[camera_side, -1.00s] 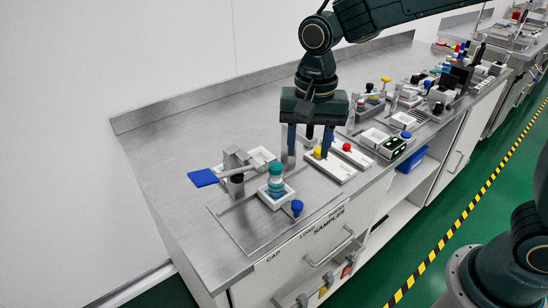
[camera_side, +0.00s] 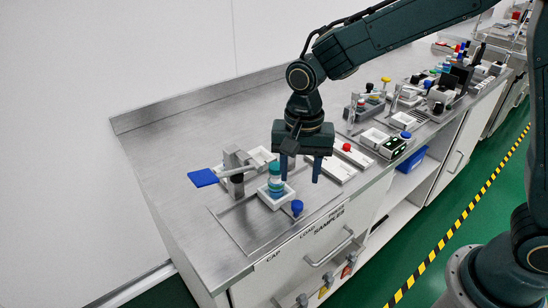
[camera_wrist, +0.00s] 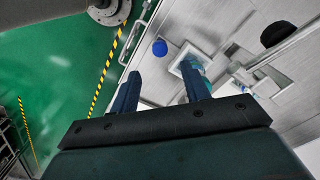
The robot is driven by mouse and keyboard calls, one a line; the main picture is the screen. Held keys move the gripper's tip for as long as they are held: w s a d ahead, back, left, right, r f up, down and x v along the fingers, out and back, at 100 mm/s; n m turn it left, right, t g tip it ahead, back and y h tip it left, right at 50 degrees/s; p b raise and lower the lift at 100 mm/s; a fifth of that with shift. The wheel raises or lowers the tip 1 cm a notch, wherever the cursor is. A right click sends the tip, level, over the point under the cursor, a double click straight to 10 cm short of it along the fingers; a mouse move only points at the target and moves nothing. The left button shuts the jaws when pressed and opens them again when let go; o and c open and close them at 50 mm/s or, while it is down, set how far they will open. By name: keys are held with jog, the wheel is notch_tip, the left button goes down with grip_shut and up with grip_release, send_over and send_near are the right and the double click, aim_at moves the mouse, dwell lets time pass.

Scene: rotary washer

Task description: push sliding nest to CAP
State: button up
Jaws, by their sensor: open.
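The sliding nest (camera_side: 268,204) is a small white square tray on a grey metal plate. A teal and white stacked vial (camera_side: 275,180) stands upright in it. A blue round knob (camera_side: 297,207) sits at its front right side. The knob also shows in the wrist view (camera_wrist: 160,47), with the white nest (camera_wrist: 178,66) to its right, partly hidden by a finger. My gripper (camera_side: 300,175) is open and empty, fingers pointing down, above and just right of the nest in the side view. I cannot tell whether it touches anything. The CAP label (camera_side: 273,257) is on the bench front, at the left.
A white block with a red knob (camera_side: 347,148) lies to the right. The bench is bare at the far left. More equipment crowds the bench further right.

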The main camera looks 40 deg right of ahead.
aim_at(297, 204)
notch_tip(297, 204, down, 8)
jog(key=shift+f, duration=0.25)
dwell(0.4)
grip_shut()
